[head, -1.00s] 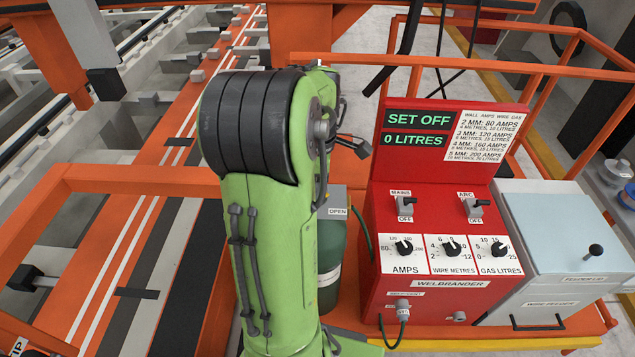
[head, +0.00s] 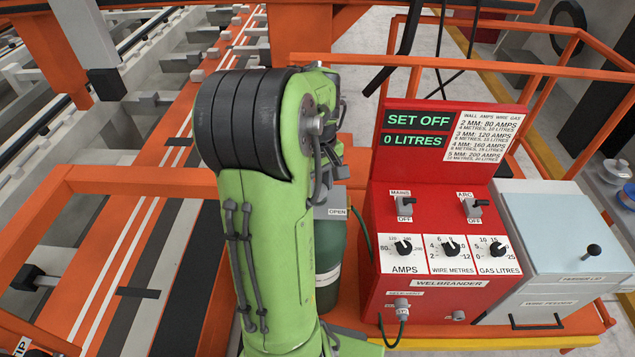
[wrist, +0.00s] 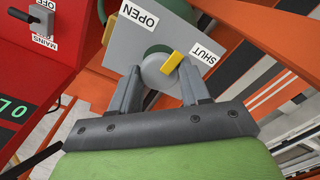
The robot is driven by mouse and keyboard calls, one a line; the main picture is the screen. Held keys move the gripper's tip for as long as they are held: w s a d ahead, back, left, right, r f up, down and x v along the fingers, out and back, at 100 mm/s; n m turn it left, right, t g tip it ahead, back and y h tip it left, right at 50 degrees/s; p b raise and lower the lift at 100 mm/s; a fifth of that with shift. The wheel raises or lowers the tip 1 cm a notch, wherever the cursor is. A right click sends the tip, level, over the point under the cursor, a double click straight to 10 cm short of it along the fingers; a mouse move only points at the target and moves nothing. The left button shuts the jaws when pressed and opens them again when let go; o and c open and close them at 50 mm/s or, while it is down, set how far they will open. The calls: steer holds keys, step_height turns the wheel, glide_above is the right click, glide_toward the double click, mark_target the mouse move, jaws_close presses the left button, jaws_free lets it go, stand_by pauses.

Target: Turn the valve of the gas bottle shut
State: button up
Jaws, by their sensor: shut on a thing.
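The gas bottle (head: 330,250) is green with a pale band and stands behind my arm in the head view, partly hidden. Its grey valve plate (wrist: 190,25) shows in the wrist view with OPEN and SHUT labels. The round grey valve knob (wrist: 153,72) carries a yellow pointer (wrist: 172,62). The pointer lies between the two labels, turned more toward SHUT. My gripper (wrist: 160,75) is shut on the knob, one finger on each side.
A red welder box (head: 420,270) stands just right of the bottle, with switches and dials; its display reads SET OFF, 0 LITRES. A grey wire feeder (head: 560,250) is further right. Orange rails (head: 130,180) run around the bottle's left and back.

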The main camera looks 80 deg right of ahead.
mark_target(317, 189)
steer(key=m, duration=0.4)
steer(key=shift+r, duration=0.1)
steer(key=shift+m+p, duration=0.4)
steer(key=shift+m, duration=1.5)
steer(key=o, duration=1.1)
steer(key=shift+c, duration=0.2)
step_height(317, 189, up, 16)
steer(key=p, duration=0.3)
steer(key=shift+p, duration=0.35)
steer(key=shift+f, duration=0.2)
